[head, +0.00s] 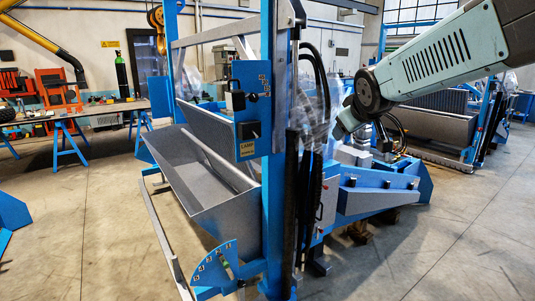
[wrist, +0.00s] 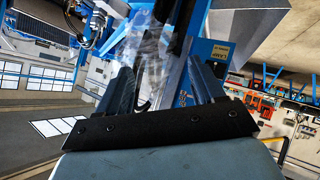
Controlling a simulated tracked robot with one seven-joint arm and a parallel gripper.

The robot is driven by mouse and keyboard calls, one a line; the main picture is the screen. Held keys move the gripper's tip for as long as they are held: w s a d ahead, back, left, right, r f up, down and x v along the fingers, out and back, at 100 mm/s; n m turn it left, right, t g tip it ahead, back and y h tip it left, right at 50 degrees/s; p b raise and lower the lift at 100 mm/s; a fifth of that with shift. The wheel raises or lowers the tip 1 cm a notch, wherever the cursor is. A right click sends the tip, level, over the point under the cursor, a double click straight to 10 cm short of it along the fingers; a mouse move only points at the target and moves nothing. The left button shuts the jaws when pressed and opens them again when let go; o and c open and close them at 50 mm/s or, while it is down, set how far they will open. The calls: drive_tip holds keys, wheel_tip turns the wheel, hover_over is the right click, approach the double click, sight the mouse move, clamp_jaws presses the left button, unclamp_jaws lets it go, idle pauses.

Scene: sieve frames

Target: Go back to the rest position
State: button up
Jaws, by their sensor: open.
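My gripper (wrist: 163,75) is open in the wrist view, with its two dark fingers apart and no object clearly held between them. My pale grey-green arm reaches in from the upper right of the head view. Its end is close to the upright of a blue machine frame (head: 274,190) in the picture, and the fingers are hard to make out there. A grey metal trough (head: 200,175) is set in the frame. Clear, glossy plastic-like material shows beyond the fingers in the wrist view; I cannot tell whether they touch it.
A worktable (head: 75,115) on blue trestles stands at the back left. Another blue machine (head: 440,125) stands at the right rear. A yellow hook (head: 156,20) hangs at the back. Grey concrete floor (head: 450,235) is open at the right front and left.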

drive_tip(key=s+d+f+m+g, duration=0.1)
drive_tip(key=s+f+m+g, duration=0.1)
drive_tip(key=s, duration=0.9)
drive_tip(key=s+d+f+m+g, duration=0.1)
drive_tip(key=s+f+m+g, duration=0.2)
drive_tip(key=s, duration=0.9)
wheel_tip(320, 180, down, 4)
drive_tip(key=shift+s+d+r+m+g, duration=0.2)
drive_tip(key=shift+d+m+g, duration=0.1)
drive_tip(key=shift+d+m, duration=0.1)
